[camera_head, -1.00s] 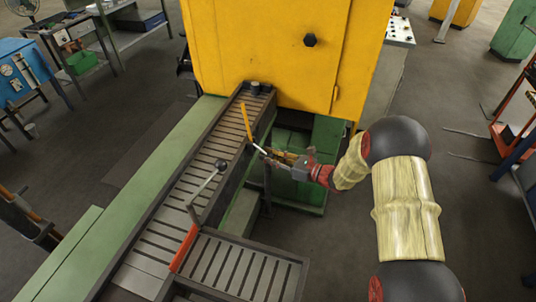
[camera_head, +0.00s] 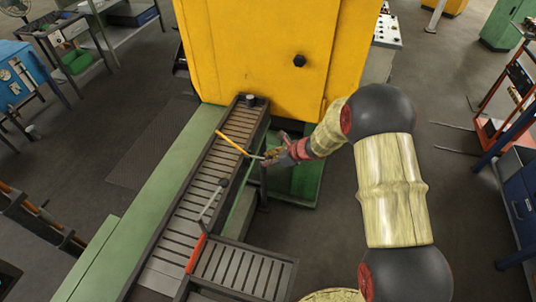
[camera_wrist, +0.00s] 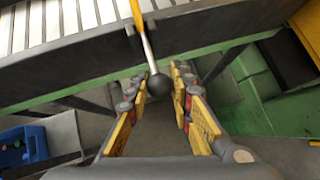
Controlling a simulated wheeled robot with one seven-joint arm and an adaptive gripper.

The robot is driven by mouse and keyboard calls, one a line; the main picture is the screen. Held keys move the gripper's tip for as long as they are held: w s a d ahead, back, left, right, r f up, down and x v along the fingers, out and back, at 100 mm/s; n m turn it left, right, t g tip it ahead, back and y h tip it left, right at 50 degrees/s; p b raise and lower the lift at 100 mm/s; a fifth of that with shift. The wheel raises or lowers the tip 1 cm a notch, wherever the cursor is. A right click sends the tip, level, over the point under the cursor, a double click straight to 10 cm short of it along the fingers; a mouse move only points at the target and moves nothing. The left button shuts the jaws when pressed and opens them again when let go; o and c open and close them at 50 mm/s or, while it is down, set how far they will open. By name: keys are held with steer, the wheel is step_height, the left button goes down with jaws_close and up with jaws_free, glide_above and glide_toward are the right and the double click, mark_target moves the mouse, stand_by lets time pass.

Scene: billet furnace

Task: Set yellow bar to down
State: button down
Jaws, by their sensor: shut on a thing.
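The yellow bar (camera_head: 232,143) slants across the slatted roller track (camera_head: 208,170), its upper left end over the slats. A thin metal rod runs from its lower right end to my gripper (camera_head: 266,160). In the wrist view, the yellow bar (camera_wrist: 137,14) enters at the top, and its rod ends in a black ball knob (camera_wrist: 159,85) between the fingers of my gripper (camera_wrist: 162,78). My gripper is shut on this handle beside the track's right edge. The exact finger contact is hard to see.
The yellow furnace cabinet (camera_head: 265,60) rises behind my gripper. A green frame (camera_head: 300,185) lies below it.

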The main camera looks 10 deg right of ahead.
step_height(320, 180, up, 2)
steer(key=p, duration=0.2)
steer(key=h+p, duration=0.1)
steer(key=p, duration=0.2)
steer(key=shift+w+a+r+g+h, duration=0.1)
steer(key=shift+a+r+g+h, duration=0.05)
steer(key=shift+g+h, duration=0.15)
steer(key=h+p, duration=0.1)
steer(key=p, duration=0.2)
steer(key=r+g+p, duration=0.1)
steer(key=p, duration=0.2)
steer(key=shift+w+a+r+n+h, duration=0.1)
steer(key=shift+w+a+n+h, duration=0.05)
steer(key=shift+a+n+h, duration=0.2)
steer(key=shift+w+a+r+p, duration=0.15)
steer(key=shift+r+p, duration=0.2)
steer(key=shift+p, duration=0.25)
steer(key=shift+w+a+r+p, duration=0.1)
steer(key=shift+r+p, duration=0.2)
steer(key=shift+p, duration=0.25)
steer(key=shift+w+a+r+p, duration=0.25)
steer(key=shift+a+r+p, duration=0.25)
steer(key=shift+p, duration=0.1)
steer(key=shift+r, duration=0.1)
steer(key=c, duration=1.9)
jaws_free()
steer(key=o, duration=0.3)
steer(key=shift+s+f, duration=0.15)
steer(key=shift+f, duration=0.1)
steer(key=shift+o, duration=0.2)
